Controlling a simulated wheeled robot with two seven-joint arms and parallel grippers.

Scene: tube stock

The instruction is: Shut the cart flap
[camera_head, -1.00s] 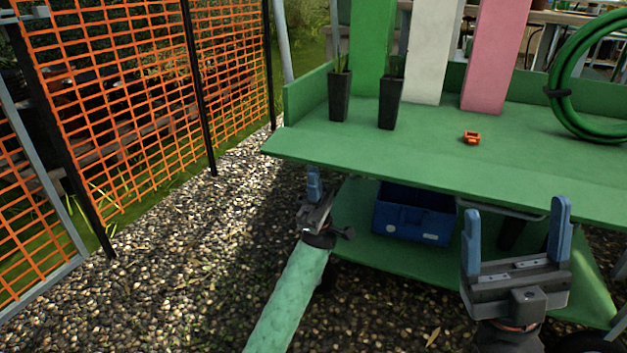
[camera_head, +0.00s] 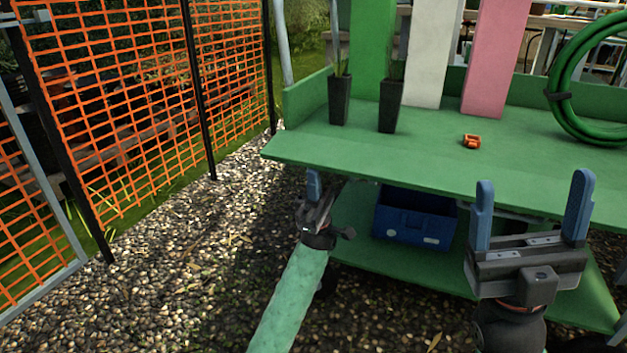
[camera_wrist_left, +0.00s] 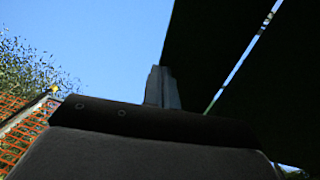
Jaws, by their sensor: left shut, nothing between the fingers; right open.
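The green cart (camera_head: 430,150) stands at the centre and right, with a flat upper deck and a lower shelf. Its front strip (camera_head: 400,172) reaches out level past the end of the side board; I cannot make out a hinge, so which part is the flap is unclear. My left gripper (camera_head: 314,184) is shut and empty, pointing up just below the deck's left front corner. In the left wrist view its fingers (camera_wrist_left: 162,88) stand beside the dark underside (camera_wrist_left: 215,50), which a thin slit of light crosses. My right gripper (camera_head: 532,212) is open and empty before the front edge.
Two black pots (camera_head: 340,100), coloured upright boards (camera_head: 428,55), an orange item (camera_head: 472,141) and a green hose coil (camera_head: 558,95) are on the deck. A blue crate (camera_head: 412,218) sits on the lower shelf. Orange fence (camera_head: 120,100) stands left; gravel (camera_head: 190,260) between is clear.

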